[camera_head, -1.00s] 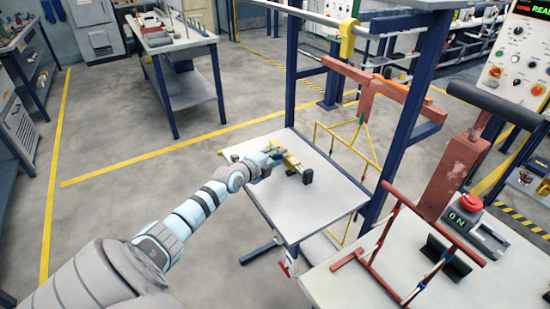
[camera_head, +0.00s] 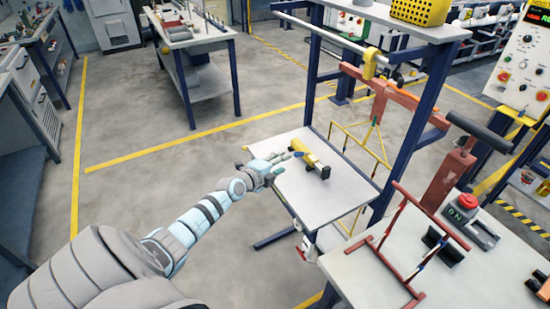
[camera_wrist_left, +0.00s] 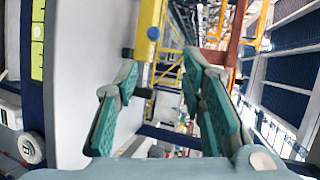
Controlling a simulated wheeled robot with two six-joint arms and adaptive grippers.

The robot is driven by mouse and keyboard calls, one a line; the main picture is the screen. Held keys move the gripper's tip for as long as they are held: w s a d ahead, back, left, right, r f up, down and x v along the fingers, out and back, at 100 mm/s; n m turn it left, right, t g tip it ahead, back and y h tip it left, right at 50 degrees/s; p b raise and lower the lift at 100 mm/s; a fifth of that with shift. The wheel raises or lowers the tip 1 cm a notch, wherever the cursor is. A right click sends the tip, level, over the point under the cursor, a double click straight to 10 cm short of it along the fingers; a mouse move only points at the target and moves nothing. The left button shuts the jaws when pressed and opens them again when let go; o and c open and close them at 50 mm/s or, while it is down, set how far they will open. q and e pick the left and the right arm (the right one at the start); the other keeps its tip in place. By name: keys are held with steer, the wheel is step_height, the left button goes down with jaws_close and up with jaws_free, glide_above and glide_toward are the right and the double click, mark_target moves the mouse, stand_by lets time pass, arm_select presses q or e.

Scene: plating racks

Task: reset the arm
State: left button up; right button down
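My left gripper (camera_head: 284,165) is at the left edge of the small white table (camera_head: 335,205), left of a yellow tool-like object (camera_head: 310,157) with dark ends. In the left wrist view the two green-padded fingers (camera_wrist_left: 160,105) are spread apart with nothing between them. The yellow object (camera_wrist_left: 150,30) shows there beyond the fingers, with a blue round part near it. It lies on the table, apart from the gripper. My right gripper is not in view.
A blue-post frame (camera_head: 408,140) with a red hanging bar (camera_head: 398,93) stands behind the table. At right, a bench (camera_head: 350,268) bears a red rack (camera_head: 385,250) and a red button box (camera_head: 466,205). The floor at left is open.

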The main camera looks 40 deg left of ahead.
arm_select(q)
steer(key=s+f+n+g+y+b, duration=0.1)
steer(key=s+f+n+g, duration=0.15)
steer(key=s+f, duration=0.4)
steer(key=s+a+f+n+g+y, duration=0.1)
steer(key=s+f+n, duration=0.3)
steer(key=f, duration=0.6)
steer(key=s+f+n+g+y+b, duration=0.15)
steer(key=s+f+n, duration=0.3)
steer(key=f, duration=0.45)
steer(key=s+d+f+n+g+h, duration=0.1)
steer(key=s+d+f, duration=0.4)
steer(key=s, duration=0.6)
steer(key=s+d+f+n+g+h+b, duration=0.1)
steer(key=s+d+f+n+g, duration=0.2)
steer(key=s+d+f, duration=0.3)
steer(key=s+d+f+n+g+h, duration=0.1)
steer(key=s+d+f+g, duration=0.3)
steer(key=s, duration=1.2)
steer(key=shift+s+d+f+n, duration=0.4)
steer(key=shift+d+f, duration=0.55)
steer(key=shift+d, duration=0.3)
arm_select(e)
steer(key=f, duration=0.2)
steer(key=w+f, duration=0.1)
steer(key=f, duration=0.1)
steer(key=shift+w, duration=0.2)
arm_select(q)
steer(key=shift+h, duration=0.25)
